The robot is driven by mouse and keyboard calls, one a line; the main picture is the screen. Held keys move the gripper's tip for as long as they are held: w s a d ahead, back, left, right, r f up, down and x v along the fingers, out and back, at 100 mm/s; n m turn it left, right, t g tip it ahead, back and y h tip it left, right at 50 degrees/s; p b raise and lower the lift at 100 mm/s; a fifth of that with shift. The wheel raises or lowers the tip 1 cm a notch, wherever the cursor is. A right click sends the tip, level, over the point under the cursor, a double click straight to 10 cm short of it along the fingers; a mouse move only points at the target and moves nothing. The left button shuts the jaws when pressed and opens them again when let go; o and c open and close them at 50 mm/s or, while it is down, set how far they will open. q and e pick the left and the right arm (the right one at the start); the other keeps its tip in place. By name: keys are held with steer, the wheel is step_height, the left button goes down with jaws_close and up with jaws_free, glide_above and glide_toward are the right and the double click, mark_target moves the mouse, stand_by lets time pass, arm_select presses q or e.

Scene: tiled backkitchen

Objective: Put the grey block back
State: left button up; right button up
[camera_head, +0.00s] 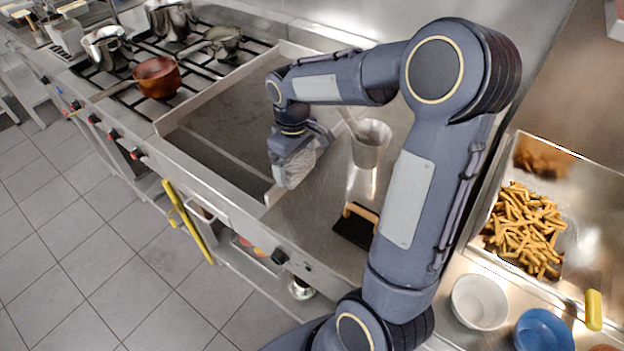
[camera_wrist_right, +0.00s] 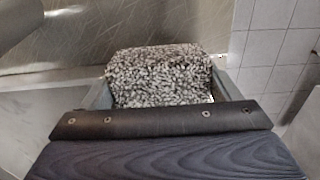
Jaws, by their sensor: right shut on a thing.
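The grey block (camera_head: 296,168) is a speckled, rough-textured piece at the end of my right arm in the head view. My right gripper (camera_head: 291,160) is shut on it and holds it over the right edge of the flat griddle, near its front corner. In the right wrist view the block (camera_wrist_right: 160,76) sits between the two fingers of the right gripper (camera_wrist_right: 163,92). The head view does not show clearly whether the block touches the surface below. My left gripper is not in view.
A metal container (camera_head: 371,145) and a dark brush (camera_head: 354,226) stand on the steel counter right of the griddle (camera_head: 215,135). A copper pan (camera_head: 157,78) and several pots are on the burners. Fries (camera_head: 527,228), a white bowl (camera_head: 480,301) and a blue bowl (camera_head: 543,331) are at right.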

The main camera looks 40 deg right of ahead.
glide_above(313, 193)
steer(key=f, duration=0.4)
steer(key=shift+w+a+f, duration=0.1)
steer(key=shift+w+a, duration=0.1)
steer(key=shift+a, duration=0.15)
steer(key=f, duration=0.3)
steer(key=shift+s+d+p, duration=0.25)
steer(key=shift+d+p, duration=0.1)
steer(key=shift+w+f, duration=0.1)
steer(key=shift+f, duration=0.35)
steer(key=shift+f, duration=0.15)
steer(key=o, duration=1.1)
steer(key=shift+o, duration=0.2)
